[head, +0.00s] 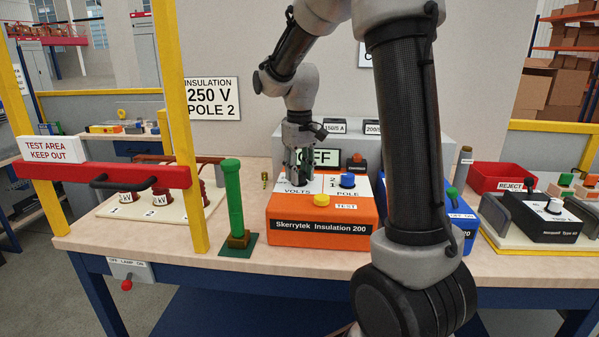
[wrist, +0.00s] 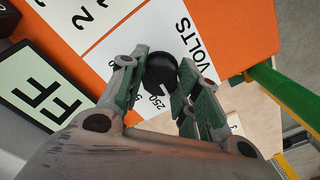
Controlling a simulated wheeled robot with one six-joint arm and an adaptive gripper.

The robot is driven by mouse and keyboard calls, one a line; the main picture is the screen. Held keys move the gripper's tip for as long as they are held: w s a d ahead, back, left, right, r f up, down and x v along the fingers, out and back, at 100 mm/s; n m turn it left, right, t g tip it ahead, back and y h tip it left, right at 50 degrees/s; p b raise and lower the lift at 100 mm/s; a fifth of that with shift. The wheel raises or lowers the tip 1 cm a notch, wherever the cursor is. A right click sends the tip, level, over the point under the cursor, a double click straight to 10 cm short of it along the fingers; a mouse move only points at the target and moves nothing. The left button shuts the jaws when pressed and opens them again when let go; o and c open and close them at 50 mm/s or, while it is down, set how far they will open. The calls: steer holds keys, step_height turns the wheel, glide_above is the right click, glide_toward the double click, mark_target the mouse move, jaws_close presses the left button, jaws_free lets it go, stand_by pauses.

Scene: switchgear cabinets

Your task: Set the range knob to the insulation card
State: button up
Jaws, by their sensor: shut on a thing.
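The insulation card (head: 211,98) on the back wall reads "INSULATION 250 V POLE 2". The orange Skerrytek Insulation 200 tester (head: 320,229) stands on the bench, its display (head: 318,157) reading OFF. My gripper (head: 303,178) is over the VOLTS side of its top. In the wrist view my gripper (wrist: 165,95) has its green-padded fingers on both sides of the black range knob (wrist: 160,71), shut on it. The knob's white mark lies by the printed 250; other numbers are partly hidden by the fingers. The blue pole knob (head: 348,180) is to the right, by the figures 1 and 2.
A yellow TEST button (head: 321,200) is on the tester's front edge. A green post (head: 234,200) stands close to the left, beyond it a yellow and red barrier (head: 150,176). A blue instrument (head: 455,222) and a black one (head: 545,218) stand to the right.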

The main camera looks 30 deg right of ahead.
steer(key=m, duration=0.6)
steer(key=shift+m, duration=0.4)
stand_by(0.4)
steer(key=o, duration=1)
steer(key=shift+r, duration=0.1)
step_height(320, 180, up, 12)
